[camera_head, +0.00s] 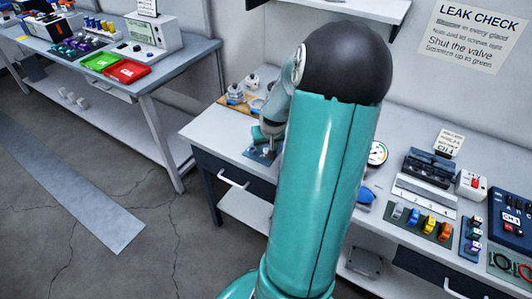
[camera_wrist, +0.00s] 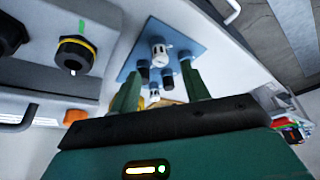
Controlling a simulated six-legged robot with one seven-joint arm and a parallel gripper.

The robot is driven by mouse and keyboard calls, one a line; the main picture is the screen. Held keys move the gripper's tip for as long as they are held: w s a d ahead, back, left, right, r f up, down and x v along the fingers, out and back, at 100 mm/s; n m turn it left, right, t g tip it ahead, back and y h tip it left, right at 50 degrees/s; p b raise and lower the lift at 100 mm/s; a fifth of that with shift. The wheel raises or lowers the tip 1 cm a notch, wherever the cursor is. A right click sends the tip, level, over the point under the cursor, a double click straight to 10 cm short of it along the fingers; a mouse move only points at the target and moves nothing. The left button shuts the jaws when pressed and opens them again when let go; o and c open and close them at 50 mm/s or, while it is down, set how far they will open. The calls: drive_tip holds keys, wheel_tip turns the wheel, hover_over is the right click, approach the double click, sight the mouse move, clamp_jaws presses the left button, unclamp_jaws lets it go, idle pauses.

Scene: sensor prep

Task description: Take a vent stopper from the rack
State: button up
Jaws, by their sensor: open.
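My gripper (camera_wrist: 161,68) shows in the wrist view as two green fingers, spread apart with a gap between them. A blue rack plate (camera_wrist: 196,46) lies beyond the fingertips. A white, ribbed vent stopper (camera_wrist: 158,46) stands on it, in line with the gap. Dark stoppers or pegs (camera_wrist: 144,71) and another white piece (camera_wrist: 155,93) show between the fingers, closer to the palm; I cannot tell whether the fingers touch any of them. In the head view my arm hides most of the gripper; part of the blue plate (camera_head: 261,154) shows on the bench's left part.
A grey housing with a black, yellow-ringed gland (camera_wrist: 75,54) stands left of the fingers. White-topped fittings (camera_head: 236,94) sit behind the plate. A pressure gauge (camera_head: 377,153) and a tray of coloured connectors (camera_head: 420,222) are to the right. Another bench holds green and red trays (camera_head: 126,71).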

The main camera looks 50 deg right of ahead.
sight(266, 150)
drive_tip(key=x, duration=0.4)
drive_tip(key=shift+a, duration=0.2)
drive_tip(key=shift+s, duration=0.1)
clamp_jaws()
drive_tip(key=shift+r, duration=0.1)
drive_tip(key=shift+r, duration=0.55)
drive_tip(key=w+a+r, duration=0.2)
drive_tip(key=a+r, duration=0.9)
drive_tip(key=a, duration=0.2)
drive_tip(key=shift+w+a+r, duration=0.25)
drive_tip(key=shift+a+r, duration=0.1)
drive_tip(key=shift+a, duration=0.05)
